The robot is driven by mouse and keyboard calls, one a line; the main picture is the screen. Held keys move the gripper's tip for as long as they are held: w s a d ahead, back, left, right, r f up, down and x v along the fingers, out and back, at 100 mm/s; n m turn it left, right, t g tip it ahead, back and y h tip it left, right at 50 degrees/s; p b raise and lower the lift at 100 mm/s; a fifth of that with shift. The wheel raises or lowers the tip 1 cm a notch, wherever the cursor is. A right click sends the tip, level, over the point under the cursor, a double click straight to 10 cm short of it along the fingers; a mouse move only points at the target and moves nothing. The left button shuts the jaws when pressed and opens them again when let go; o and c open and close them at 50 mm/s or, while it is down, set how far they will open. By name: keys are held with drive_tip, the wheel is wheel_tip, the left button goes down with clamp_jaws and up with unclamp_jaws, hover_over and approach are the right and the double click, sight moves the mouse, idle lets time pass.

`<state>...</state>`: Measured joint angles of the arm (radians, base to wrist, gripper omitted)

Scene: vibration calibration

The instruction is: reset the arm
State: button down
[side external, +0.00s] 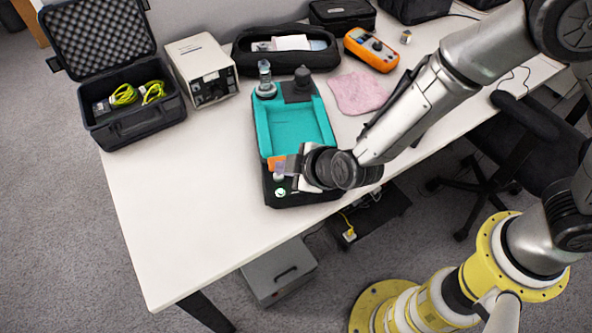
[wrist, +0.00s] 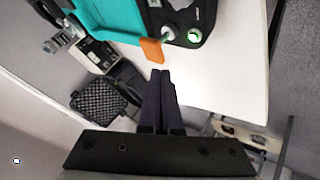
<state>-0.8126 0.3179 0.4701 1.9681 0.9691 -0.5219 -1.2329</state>
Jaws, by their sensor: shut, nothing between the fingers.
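My gripper (side external: 287,168) is over the front end of a black device with a teal tray (side external: 296,125). In the wrist view, the fingers of my gripper (wrist: 161,73) are together with nothing between them. Their tips point toward an orange piece (wrist: 152,50) at the device's edge. A green-lit button (wrist: 194,36) and a silver knob (wrist: 168,32) sit on the black panel beside it. The lit button also shows in the side view (side external: 280,191). My gripper and wrist hide part of the device's front right corner.
An open black case (side external: 135,120) with yellow-green cables and a beige instrument box (side external: 203,68) stand at the back left. A black pouch (side external: 285,58), an orange meter (side external: 371,49) and a pink cloth (side external: 357,92) lie behind the device. The white table (side external: 185,215) is clear at front left.

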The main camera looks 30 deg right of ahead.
drive_tip(key=w+d+r+m+t, duration=0.1)
drive_tip(key=w+d+r+m, duration=0.15)
drive_tip(key=d+r, duration=0.4)
drive_tip(key=w+d+r+m+t, duration=0.15)
drive_tip(key=w+d+r, duration=0.25)
drive_tip(key=r, duration=0.6)
drive_tip(key=s+d+r+m+t, duration=0.1)
drive_tip(key=s+d+r, duration=0.6)
drive_tip(key=r, duration=0.4)
drive_tip(key=s+d+m+g, duration=0.2)
drive_tip(key=s+d, duration=0.5)
drive_tip(key=s, duration=0.4)
drive_tip(key=s+d+f+m+g+h, duration=0.1)
drive_tip(key=s+d+f+m+g, duration=0.1)
drive_tip(key=s+f, duration=0.2)
drive_tip(key=s+d+f+m+g+h, duration=0.1)
drive_tip(key=s+f+m+g, duration=0.1)
drive_tip(key=s, duration=0.5)
drive_tip(key=shift+s+d+f+g, duration=0.2)
drive_tip(key=shift+d+f+g, duration=0.2)
drive_tip(key=shift+f, duration=0.45)
